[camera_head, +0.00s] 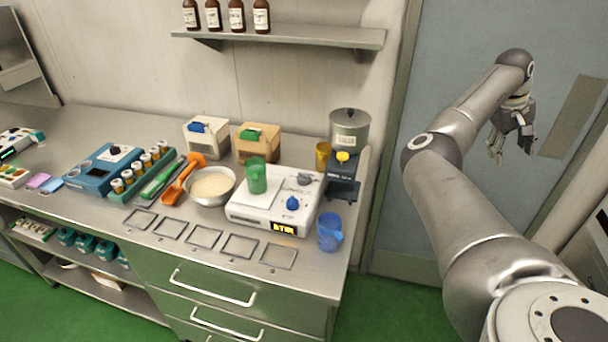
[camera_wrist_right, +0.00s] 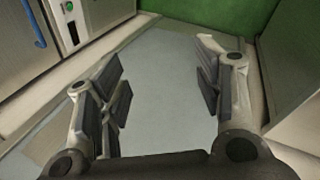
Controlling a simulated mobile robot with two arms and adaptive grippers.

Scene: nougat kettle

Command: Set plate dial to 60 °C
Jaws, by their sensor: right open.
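A white hot plate (camera_head: 242,213) stands on the steel bench at its right part. It has a blue dial (camera_head: 293,203), a grey dial (camera_head: 305,179) and a lit yellow display (camera_head: 284,227) too small to read. A green cup (camera_head: 257,175) stands on its top. My right gripper (camera_head: 511,146) is well to the right of the bench, in front of the grey door, apart from the plate. In the right wrist view the gripper (camera_wrist_right: 165,100) is open with nothing between its fingers. My left gripper is in neither view.
A blue jug (camera_head: 328,231) stands right of the plate near the bench corner. Behind it are a grey pot (camera_head: 348,130) on a dark stand and an amber cup (camera_head: 322,155). A bowl (camera_head: 211,186) stands left of the plate. Flat square frames (camera_head: 240,246) line the front edge.

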